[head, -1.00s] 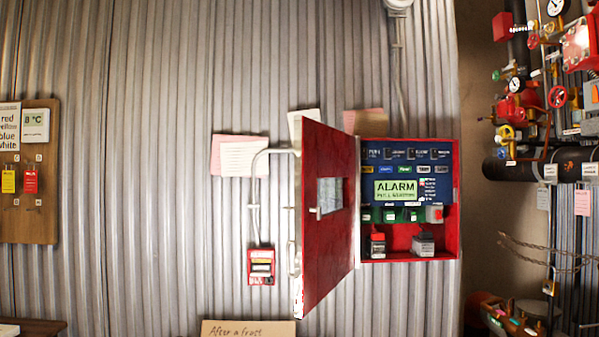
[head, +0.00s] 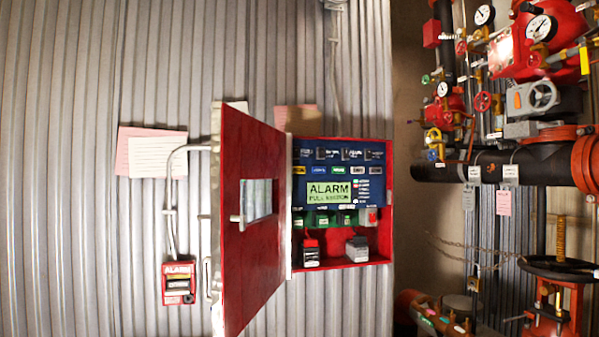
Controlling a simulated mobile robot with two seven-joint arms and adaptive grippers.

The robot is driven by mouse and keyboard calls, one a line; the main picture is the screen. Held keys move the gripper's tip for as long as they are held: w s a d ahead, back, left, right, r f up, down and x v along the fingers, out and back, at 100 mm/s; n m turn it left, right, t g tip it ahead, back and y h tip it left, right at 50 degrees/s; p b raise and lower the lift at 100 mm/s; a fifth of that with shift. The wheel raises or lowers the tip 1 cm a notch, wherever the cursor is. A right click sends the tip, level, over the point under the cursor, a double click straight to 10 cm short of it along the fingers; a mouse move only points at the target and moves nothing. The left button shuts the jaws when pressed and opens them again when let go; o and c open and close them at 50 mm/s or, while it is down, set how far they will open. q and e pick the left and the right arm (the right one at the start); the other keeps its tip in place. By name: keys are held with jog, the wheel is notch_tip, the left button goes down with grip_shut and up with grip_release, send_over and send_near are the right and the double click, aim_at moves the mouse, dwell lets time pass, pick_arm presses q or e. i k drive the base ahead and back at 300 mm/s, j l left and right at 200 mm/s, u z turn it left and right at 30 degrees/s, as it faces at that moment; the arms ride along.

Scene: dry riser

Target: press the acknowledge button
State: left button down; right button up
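The red alarm panel (head: 384,200) hangs on the corrugated wall with its red door (head: 248,280) swung open to the left. Its blue face carries a lit green display (head: 329,193) reading ALARM and a smaller line, seemingly about a pull station. Below the display is a row of green buttons (head: 322,219), with a red button on a grey block (head: 370,217) at the right end. Their labels are too small to read, so I cannot tell which is the acknowledge button. Neither gripper is in view.
Two small battery-like blocks, one black and red (head: 310,252) and one grey (head: 357,249), stand in the panel's bottom. A red alarm pull station (head: 178,283) is left of the open door. Red valves and black pipework (head: 530,165) fill the right side.

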aim_at(295, 170)
jog(key=i+l+u, duration=0.1)
jog(key=i+l, duration=0.15)
jog(key=i+l+u, duration=0.1)
jog(key=i+l, duration=0.15)
jog(key=l, duration=0.25)
jog(key=i+l+u, duration=0.25)
jog(key=i+l, duration=0.2)
jog(key=l, duration=0.35)
